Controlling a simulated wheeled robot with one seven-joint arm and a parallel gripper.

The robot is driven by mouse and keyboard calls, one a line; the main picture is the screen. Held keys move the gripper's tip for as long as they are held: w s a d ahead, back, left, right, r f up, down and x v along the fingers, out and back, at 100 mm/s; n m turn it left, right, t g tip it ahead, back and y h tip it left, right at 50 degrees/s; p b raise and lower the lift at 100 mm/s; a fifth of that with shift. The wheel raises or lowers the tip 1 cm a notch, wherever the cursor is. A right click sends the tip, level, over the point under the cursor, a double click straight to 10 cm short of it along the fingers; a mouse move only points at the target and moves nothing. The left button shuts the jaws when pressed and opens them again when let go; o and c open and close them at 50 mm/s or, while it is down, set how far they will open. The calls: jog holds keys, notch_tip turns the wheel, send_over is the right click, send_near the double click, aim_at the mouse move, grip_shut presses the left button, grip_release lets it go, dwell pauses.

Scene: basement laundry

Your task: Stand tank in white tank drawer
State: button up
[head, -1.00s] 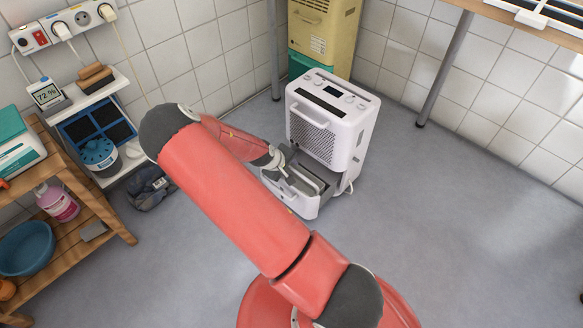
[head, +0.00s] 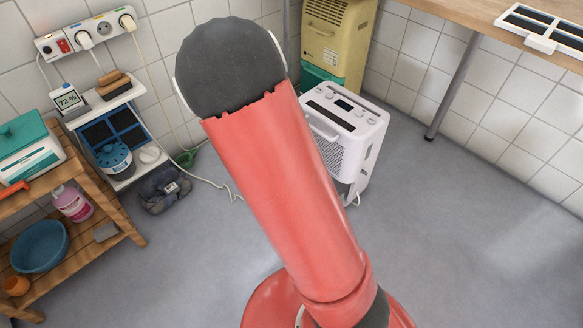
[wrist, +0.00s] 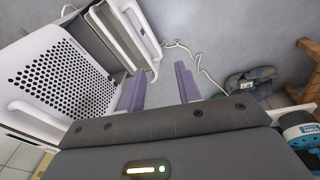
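The white dehumidifier (head: 345,120) stands on the floor, its lower part hidden behind my arm in the head view. In the wrist view its perforated front (wrist: 62,82) is at the left. The pulled-out tank drawer (wrist: 128,38), with grey and white walls, shows at the top. I cannot make out the tank apart from the drawer. My gripper (wrist: 160,70) is open, with two purple fingers apart and only floor seen between them. It is beside the drawer and appears to hold nothing. My arm hides the gripper in the head view.
A white cable (head: 212,181) runs over the floor. A grey bundle (head: 164,188) lies near the wooden shelf (head: 118,215) at left. A yellow cabinet (head: 335,40) stands behind the dehumidifier, and a table (head: 480,22) is at upper right. The floor at right is clear.

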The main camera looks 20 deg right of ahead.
jog(key=s+a+r+t+y, duration=0.15)
jog(key=s+r, duration=0.25)
jog(key=r, duration=0.5)
jog(key=s+a+r+y, duration=0.2)
jog(key=s+r, duration=0.3)
jog(key=r, duration=0.3)
jog(key=s+d+r+m+t+h, duration=0.1)
jog(key=s+r+t+h, duration=0.1)
jog(key=s+r, duration=0.5)
jog(key=s, duration=0.4)
jog(key=shift+s+r, duration=0.2)
jog(key=shift+r, duration=0.15)
notch_tip(320, 180, up, 8)
jog(key=p, duration=0.7)
jog(key=shift+p, duration=0.4)
jog(key=shift+c, duration=0.2)
